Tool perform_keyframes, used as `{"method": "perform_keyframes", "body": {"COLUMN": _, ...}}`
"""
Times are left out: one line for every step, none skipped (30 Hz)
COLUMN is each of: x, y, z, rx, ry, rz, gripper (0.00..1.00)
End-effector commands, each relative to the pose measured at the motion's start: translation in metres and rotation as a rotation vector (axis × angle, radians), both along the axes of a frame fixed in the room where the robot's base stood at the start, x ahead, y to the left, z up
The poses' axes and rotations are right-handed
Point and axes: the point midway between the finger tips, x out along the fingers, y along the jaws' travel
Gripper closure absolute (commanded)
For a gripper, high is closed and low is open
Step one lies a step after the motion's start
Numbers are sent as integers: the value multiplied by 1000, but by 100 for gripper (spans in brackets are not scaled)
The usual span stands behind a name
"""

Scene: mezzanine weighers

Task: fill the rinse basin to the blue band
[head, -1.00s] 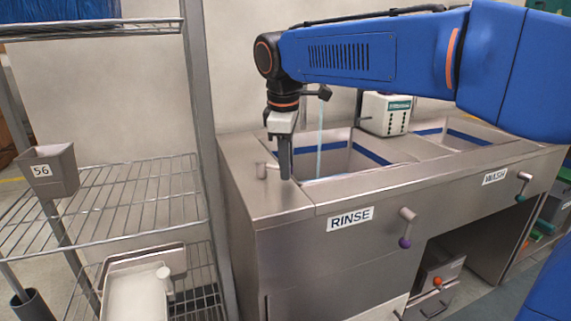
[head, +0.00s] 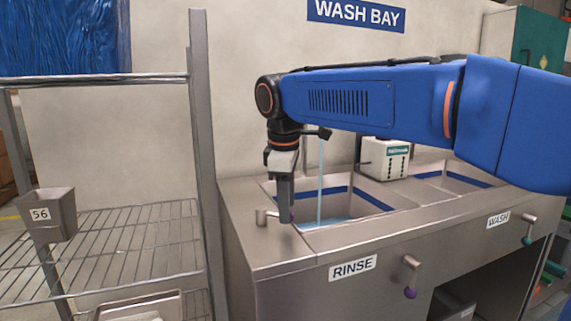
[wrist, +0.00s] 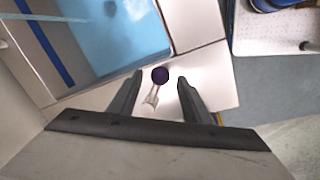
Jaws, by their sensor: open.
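The rinse basin (head: 398,207) is set in the steel counter, with a dark blue band (head: 370,200) around its inner wall. A thin stream of water (head: 320,180) runs down into it. Light blue water (wrist: 125,40) covers the bottom, its surface below the band, with bare wall between. My gripper (head: 286,221) hangs pointing down at the basin's left side, open and empty. A lever with a purple knob (head: 410,292) sits on the front panel by the RINSE label. In the wrist view the purple knob (wrist: 160,75) appears between the open fingers, apart from them.
The wash basin (head: 455,181) is to the right, with a green-knobbed lever (head: 526,240). A white dispenser (head: 385,158) stands behind. A wire rack (head: 130,245) with a bin marked 56 (head: 47,213) stands at left.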

Motion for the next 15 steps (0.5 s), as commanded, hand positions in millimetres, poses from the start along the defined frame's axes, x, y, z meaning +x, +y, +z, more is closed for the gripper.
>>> {"method": "perform_keyframes", "body": {"x": -1, "y": 1, "z": 10, "rx": 2, "ry": -3, "rz": 1, "gripper": 56}}
{"method": "perform_keyframes", "body": {"x": -2, "y": 1, "z": 15, "rx": 1, "ry": -2, "rz": 0, "gripper": 56}}
{"method": "perform_keyframes", "body": {"x": -4, "y": 2, "z": 24, "rx": 2, "ry": -4, "rz": 1, "gripper": 56}}
{"method": "perform_keyframes", "body": {"x": -5, "y": 2, "z": 29, "rx": 1, "ry": -2, "rz": 0, "gripper": 56}}
{"method": "perform_keyframes", "body": {"x": -6, "y": 2, "z": 35, "rx": 2, "ry": -4, "rz": 1, "gripper": 56}}
{"method": "perform_keyframes", "body": {"x": -8, "y": 2, "z": 43, "rx": 1, "ry": -2, "rz": 0, "gripper": 56}}
{"method": "perform_keyframes", "body": {"x": -9, "y": 3, "z": 49, "rx": 1, "ry": -2, "rz": 0, "gripper": 56}}
{"method": "perform_keyframes", "body": {"x": -10, "y": 3, "z": 55, "rx": 2, "ry": -3, "rz": 1, "gripper": 56}}
{"method": "perform_keyframes", "body": {"x": -11, "y": 4, "z": 63, "rx": 1, "ry": -2, "rz": 0, "gripper": 56}}
{"method": "perform_keyframes", "body": {"x": -13, "y": 4, "z": 69, "rx": 2, "ry": -3, "rz": 1, "gripper": 56}}
{"method": "perform_keyframes", "body": {"x": -14, "y": 4, "z": 75, "rx": 1, "ry": -2, "rz": 1, "gripper": 56}}
{"method": "perform_keyframes", "body": {"x": -15, "y": 5, "z": 83, "rx": 2, "ry": -4, "rz": 2, "gripper": 56}}
{"method": "perform_keyframes", "body": {"x": -16, "y": 5, "z": 88, "rx": 1, "ry": -1, "rz": 1, "gripper": 56}}
{"method": "perform_keyframes", "body": {"x": -17, "y": 6, "z": 94, "rx": 2, "ry": -3, "rz": 2, "gripper": 56}}
{"method": "perform_keyframes", "body": {"x": -19, "y": 6, "z": 101, "rx": 1, "ry": -1, "rz": 1, "gripper": 56}}
